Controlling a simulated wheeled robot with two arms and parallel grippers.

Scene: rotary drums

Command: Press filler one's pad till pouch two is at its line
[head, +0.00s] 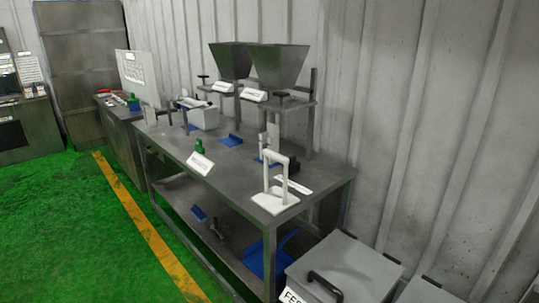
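Two grey funnel-shaped hoppers, the fillers, stand at the back of the metal bench: one on the left (230,60) and one on the right (279,65). Each has a white label plate below it, too small to read, so I cannot tell which is filler one. Blue pieces lie on the bench near them, one in the middle (230,140). I cannot make out a pad, a pouch or a fill line for certain. Neither of my grippers shows in the head view.
A white arched stand (278,185) is at the bench's near right corner. A green piece (199,146) stands behind a tilted white label (200,164). A grey lidded bin (345,265) stands right of the bench (225,185). The green floor (70,220) at left is clear.

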